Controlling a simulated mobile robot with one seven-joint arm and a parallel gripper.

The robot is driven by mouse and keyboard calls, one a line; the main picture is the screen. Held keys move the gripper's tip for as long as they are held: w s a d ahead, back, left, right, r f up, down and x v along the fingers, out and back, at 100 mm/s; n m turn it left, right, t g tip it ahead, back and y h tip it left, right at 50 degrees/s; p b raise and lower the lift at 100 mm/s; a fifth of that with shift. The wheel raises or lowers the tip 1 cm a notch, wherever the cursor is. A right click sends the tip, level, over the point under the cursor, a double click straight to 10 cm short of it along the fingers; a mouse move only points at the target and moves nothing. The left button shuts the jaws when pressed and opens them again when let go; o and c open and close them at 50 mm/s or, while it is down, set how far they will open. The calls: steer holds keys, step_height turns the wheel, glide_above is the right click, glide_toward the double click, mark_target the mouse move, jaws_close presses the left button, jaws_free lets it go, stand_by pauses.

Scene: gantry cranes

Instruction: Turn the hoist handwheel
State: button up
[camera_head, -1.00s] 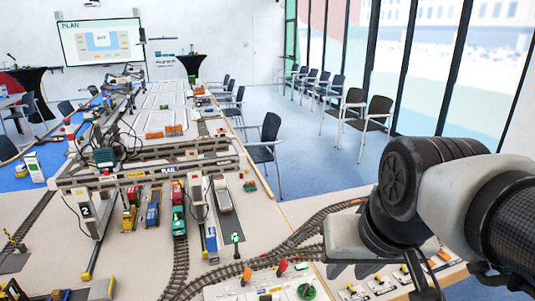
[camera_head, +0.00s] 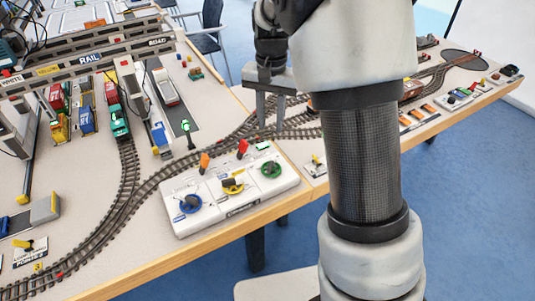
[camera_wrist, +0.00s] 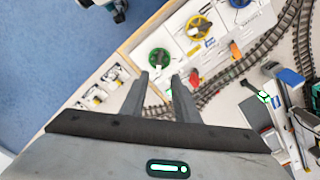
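A white control box (camera_head: 240,198) lies on the table with three handwheels: blue (camera_head: 187,203), yellow (camera_head: 232,182) and green (camera_head: 271,169). Their labels are too small to read, so I cannot tell which is the hoist handwheel. An orange lever and a red lever stand on the box's rear part. My gripper (camera_head: 271,122) is open and empty, above the track behind the box. In the wrist view, the green wheel (camera_wrist: 159,59) is just beyond the fingertips, apart from them. The yellow wheel (camera_wrist: 197,28) is farther off, and the blue one is cut by the top edge.
Curved train track (camera_head: 125,200) runs behind and left of the box. The model gantry crane (camera_head: 90,62) stands at the back left over coloured wagons. A small signal post (camera_head: 187,130) stands behind the box. My arm hides part of the table's right side.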

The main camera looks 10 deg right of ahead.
mark_target(270, 164)
step_height(270, 164, down, 16)
steer(key=shift+r+b, duration=0.1)
steer(key=shift+b, duration=1.05)
jaws_close()
